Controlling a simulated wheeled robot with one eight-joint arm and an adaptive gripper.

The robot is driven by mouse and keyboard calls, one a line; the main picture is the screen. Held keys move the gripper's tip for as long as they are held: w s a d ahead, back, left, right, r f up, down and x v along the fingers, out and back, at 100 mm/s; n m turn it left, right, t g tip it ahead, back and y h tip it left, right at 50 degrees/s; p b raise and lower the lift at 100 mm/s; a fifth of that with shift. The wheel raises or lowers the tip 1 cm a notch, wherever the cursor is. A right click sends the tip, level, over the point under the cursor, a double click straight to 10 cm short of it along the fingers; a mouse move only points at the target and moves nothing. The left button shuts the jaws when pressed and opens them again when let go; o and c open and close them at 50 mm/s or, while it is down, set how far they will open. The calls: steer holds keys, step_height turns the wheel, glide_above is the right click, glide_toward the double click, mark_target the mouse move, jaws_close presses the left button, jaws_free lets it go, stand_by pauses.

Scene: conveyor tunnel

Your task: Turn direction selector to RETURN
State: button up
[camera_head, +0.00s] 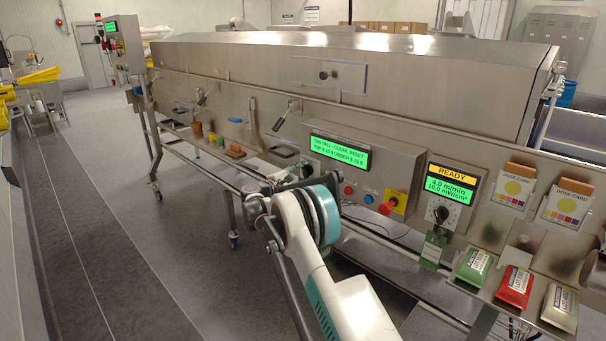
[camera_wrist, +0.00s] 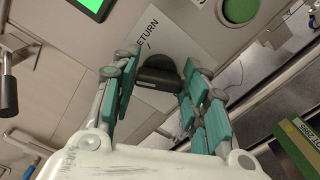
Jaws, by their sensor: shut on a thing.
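The direction selector is a black knob (camera_wrist: 158,72) on a white plate in the wrist view. The word RETURN (camera_wrist: 147,27) is printed on the plate beside it. My gripper (camera_wrist: 160,80) has its green-padded fingers on both sides of the knob and is shut on it. The fingers and the angle hide part of the knob, so I cannot tell exactly where its pointer stands. In the head view my gripper (camera_head: 287,186) is at the left part of the control box, and a dark knob (camera_head: 307,168) shows just past it.
A round green button (camera_wrist: 238,11) sits close to the selector plate. The control box (camera_head: 385,157) carries a green display (camera_head: 339,152), a red button (camera_head: 349,190) and a red knob on yellow (camera_head: 395,203). A separate dial (camera_head: 440,213) is under the READY screen, with pouches (camera_head: 515,287) at right.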

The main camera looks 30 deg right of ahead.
steer(key=m, duration=0.5)
steer(key=shift+f+m+p, duration=0.15)
steer(key=shift+m+p, duration=0.25)
steer(key=m, duration=0.5)
steer(key=shift+f, duration=0.1)
stand_by(0.3)
steer(key=o, duration=1.1)
steer(key=shift+a, duration=0.1)
steer(key=v, duration=1.1)
steer(key=shift+s+a, duration=0.1)
steer(key=shift+a, duration=0.3)
